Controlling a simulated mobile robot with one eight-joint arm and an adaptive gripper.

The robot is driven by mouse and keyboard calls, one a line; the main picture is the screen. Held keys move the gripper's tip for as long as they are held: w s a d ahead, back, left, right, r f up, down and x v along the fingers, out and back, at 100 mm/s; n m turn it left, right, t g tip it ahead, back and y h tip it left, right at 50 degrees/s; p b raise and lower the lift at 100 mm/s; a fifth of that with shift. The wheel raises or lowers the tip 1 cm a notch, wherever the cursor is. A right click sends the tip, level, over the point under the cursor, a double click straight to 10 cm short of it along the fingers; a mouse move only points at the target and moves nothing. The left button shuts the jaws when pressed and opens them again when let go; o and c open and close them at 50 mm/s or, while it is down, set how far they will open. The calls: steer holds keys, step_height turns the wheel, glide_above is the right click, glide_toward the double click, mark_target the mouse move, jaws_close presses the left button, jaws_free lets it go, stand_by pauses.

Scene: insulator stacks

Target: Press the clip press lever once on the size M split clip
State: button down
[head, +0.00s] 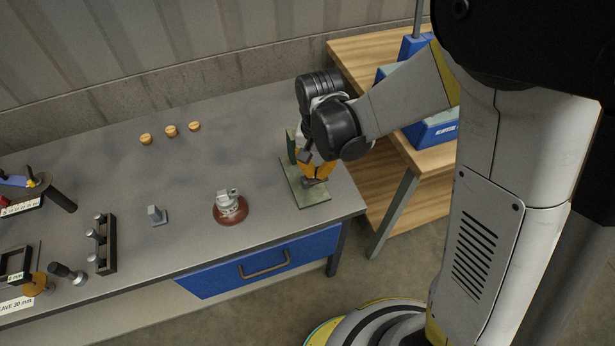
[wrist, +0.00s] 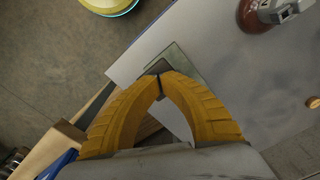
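The clip press has a flat green base plate (head: 313,197) and a green upright (head: 291,145) near the right end of the grey bench. My gripper (head: 318,178) points down over this press, and its yellow fingers hide most of the press. In the wrist view, the fingers (wrist: 160,76) curve together and their tips meet above the plate (wrist: 180,60). Something small and dark shows at the tips, but I cannot tell whether it is the lever or finger pads. I cannot make out the lever or a split clip in the press.
A red-brown insulator with a metal cap (head: 229,208) stands left of the press. A small grey block (head: 157,217) and a black peg rack (head: 103,244) are farther left. Three small orange-brown pieces (head: 170,131) lie at the back. A wooden table (head: 382,47) stands on the right.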

steer(key=shift+f, duration=0.25)
steer(key=shift+s+f+b, duration=0.15)
steer(key=shift+f+b, duration=0.35)
steer(key=shift+b, duration=0.15)
steer(key=shift+f, duration=0.1)
steer(key=shift+f+b, duration=0.5)
steer(key=shift+b, duration=0.1)
steer(key=shift+f, duration=0.1)
steer(key=shift+f+b, duration=0.2)
steer(key=shift+b, duration=0.1)
steer(key=shift+r, duration=0.15)
step_height(320, 180, up, 13)
steer(key=p, duration=0.9)
stand_by(0.6)
